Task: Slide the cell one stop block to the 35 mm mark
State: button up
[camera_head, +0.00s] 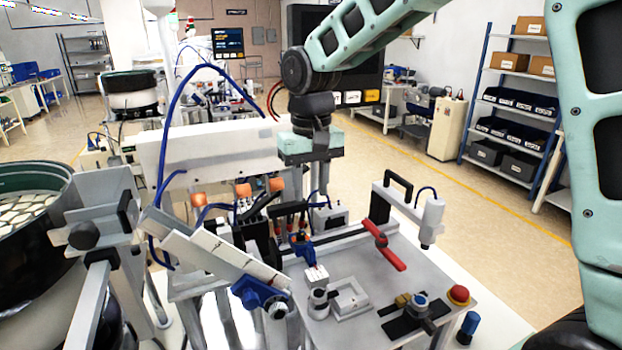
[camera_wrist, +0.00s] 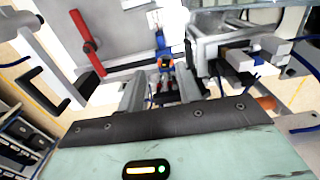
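I cannot tell for sure which part is the stop block, and no 35 mm mark is readable. A blue fitting (camera_head: 302,246) stands behind a small white block (camera_head: 316,275) on the grey plate. A blue clamp with a dark knob (camera_head: 262,296) sits at the low end of the sloped chute (camera_head: 205,248). A black slide with a blue knob (camera_head: 420,301) lies at the plate's front. My gripper (camera_head: 312,180) points down above the back of the plate. In the wrist view my gripper (camera_wrist: 161,82) is open, its fingers apart; a blue and orange part (camera_wrist: 165,64) shows beyond the gap.
A red lever (camera_head: 384,245) lies across a dark rail. A black-handled bracket (camera_head: 398,192) and a white cylinder (camera_head: 431,222) stand at the plate's right. A red button (camera_head: 459,294) is at the front right. A bowl feeder (camera_head: 35,235) fills the left.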

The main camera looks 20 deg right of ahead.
jog(key=shift+r, duration=1.25)
jog(key=s+a+f+n+b, duration=0.1)
jog(key=s+f, duration=0.3)
jog(key=s, duration=0.5)
jog(key=s+a+f+n+b, duration=0.2)
jog(key=s+a+f+n, duration=0.2)
jog(key=s, duration=0.5)
jog(key=s+a+f+n+b, duration=0.2)
jog(key=s+f, duration=0.3)
jog(key=s, duration=0.4)
jog(key=shift+a+f+n+y, duration=0.2)
jog(key=shift+a+n+y, duration=0.1)
jog(key=shift+a+n, duration=0.15)
